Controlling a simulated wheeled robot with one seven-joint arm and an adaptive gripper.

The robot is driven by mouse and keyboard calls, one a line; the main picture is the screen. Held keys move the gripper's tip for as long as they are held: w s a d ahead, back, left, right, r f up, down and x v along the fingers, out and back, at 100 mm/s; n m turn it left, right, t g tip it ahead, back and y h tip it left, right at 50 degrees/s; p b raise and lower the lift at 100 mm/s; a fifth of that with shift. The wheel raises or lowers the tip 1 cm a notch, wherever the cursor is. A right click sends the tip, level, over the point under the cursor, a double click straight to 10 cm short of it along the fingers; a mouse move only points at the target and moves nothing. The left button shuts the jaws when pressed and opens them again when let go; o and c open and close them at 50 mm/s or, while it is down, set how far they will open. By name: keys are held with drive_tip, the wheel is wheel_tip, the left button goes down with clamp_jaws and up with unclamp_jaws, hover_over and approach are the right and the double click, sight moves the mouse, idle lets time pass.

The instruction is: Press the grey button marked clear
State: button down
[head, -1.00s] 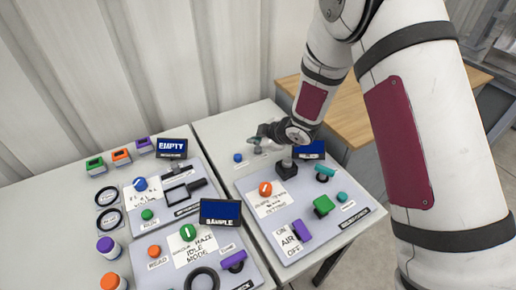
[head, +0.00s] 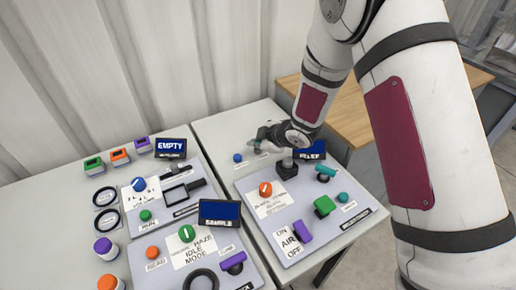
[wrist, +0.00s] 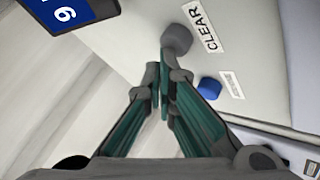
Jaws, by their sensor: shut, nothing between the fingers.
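The grey button (wrist: 176,38) is a round knob beside a white label reading CLEAR (wrist: 203,28) in the wrist view. My gripper (wrist: 163,78) is shut and empty, its teal fingers together and pointing toward the button. The fingertips appear right beside the button's near side; I cannot tell whether they touch it. In the head view my gripper (head: 256,145) is over the back of the right-hand panel, and I cannot make out the grey button clearly there.
A blue button (wrist: 209,88) with a small label sits right of my fingertips. A blue display (wrist: 62,12) stands on the other side. A black block (head: 287,169), an orange knob (head: 265,189) and a green switch (head: 324,206) stand nearer on the right panel.

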sight(256, 150)
drive_tip(key=shift+f, duration=0.35)
drive_tip(key=shift+r, duration=0.15)
idle(0.4)
drive_tip(key=shift+r+p, duration=0.3)
drive_tip(key=shift+r, duration=0.5)
drive_tip(key=shift+r+p, duration=1.35)
drive_tip(key=shift+r, duration=1.2)
